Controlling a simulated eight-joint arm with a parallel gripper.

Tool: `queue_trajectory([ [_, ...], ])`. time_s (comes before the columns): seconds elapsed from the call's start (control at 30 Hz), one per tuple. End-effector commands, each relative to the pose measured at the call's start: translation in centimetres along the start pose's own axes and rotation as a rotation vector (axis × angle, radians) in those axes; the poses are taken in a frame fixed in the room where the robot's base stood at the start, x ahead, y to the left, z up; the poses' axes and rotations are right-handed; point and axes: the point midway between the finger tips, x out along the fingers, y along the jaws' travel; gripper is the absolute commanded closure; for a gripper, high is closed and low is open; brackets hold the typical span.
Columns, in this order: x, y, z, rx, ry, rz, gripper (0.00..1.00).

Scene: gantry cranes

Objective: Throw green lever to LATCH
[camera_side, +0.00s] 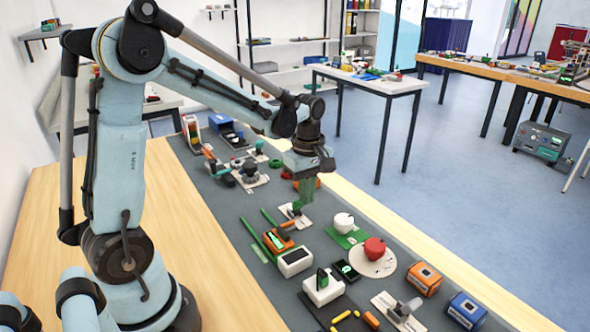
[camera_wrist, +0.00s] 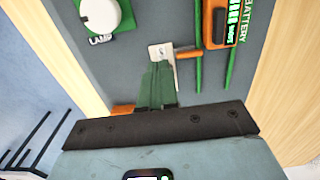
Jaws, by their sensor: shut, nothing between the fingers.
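My gripper (camera_side: 307,202) points down over the dark mat, its green fingers together and empty. In the wrist view, its fingertips (camera_wrist: 161,66) lie over the lower part of a small pale plate (camera_wrist: 157,47). An orange-brown bar (camera_wrist: 188,54) sticks out to the right of that plate. In the side view, the plate (camera_side: 299,222) lies just below and left of the fingertips, with a small dark green part on it. A green upright handle (camera_side: 322,277) stands on a white box nearer the camera. I cannot tell which is the green lever, or read a LATCH label.
A white knob (camera_side: 344,221) on a green LAMP plate and a red knob (camera_side: 375,248) stand to the right of my gripper. An orange BATTERY unit (camera_wrist: 220,22) and green rails lie beside the plate. Orange and blue boxes stand at the near right.

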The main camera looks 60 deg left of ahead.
Motion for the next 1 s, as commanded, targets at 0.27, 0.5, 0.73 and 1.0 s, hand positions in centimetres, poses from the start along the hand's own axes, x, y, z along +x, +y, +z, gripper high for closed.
queue_trajectory([
  [0.27, 0.0, 0.0, 0.0, 0.0, 0.0, 0.0, 1.0],
  [0.5, 0.1, 0.0, 0.0, 0.0, 0.0, 0.0, 1.0],
  [0.73, 1.0, 0.0, 0.0, 0.0, 0.0, 0.0, 1.0],
  [1.0, 2.2, 0.0, 0.0, 0.0, 0.0, 0.0, 1.0],
])
